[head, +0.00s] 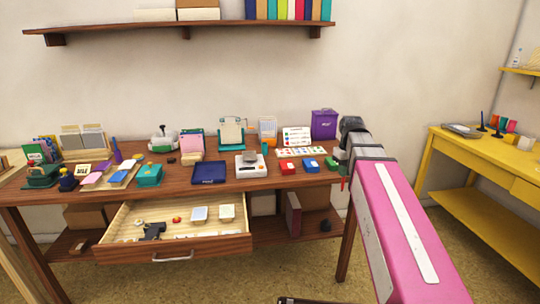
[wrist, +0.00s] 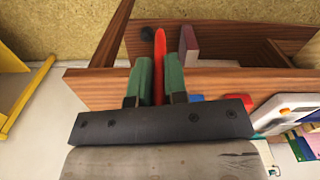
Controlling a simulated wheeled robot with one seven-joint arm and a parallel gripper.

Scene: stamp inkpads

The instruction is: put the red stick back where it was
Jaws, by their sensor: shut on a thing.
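My gripper (wrist: 159,70) has green fingers and is shut on a red stick (wrist: 160,52), which sticks out beyond the fingertips in the wrist view. In the head view my gripper (head: 343,170) is at the right end of the wooden table (head: 220,187), and the red stick (head: 343,184) points down from it. The fingers hide part of the stick. A red inkpad (head: 287,166), a blue inkpad (head: 311,164) and a green inkpad (head: 331,163) sit in a row left of my gripper.
A white scale (head: 252,170) and a dark blue tray (head: 209,173) stand further left. A purple box (head: 323,124) is behind the inkpads. An open drawer (head: 172,245) juts out below the tabletop. A yellow table (head: 490,165) is at the right, with floor between.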

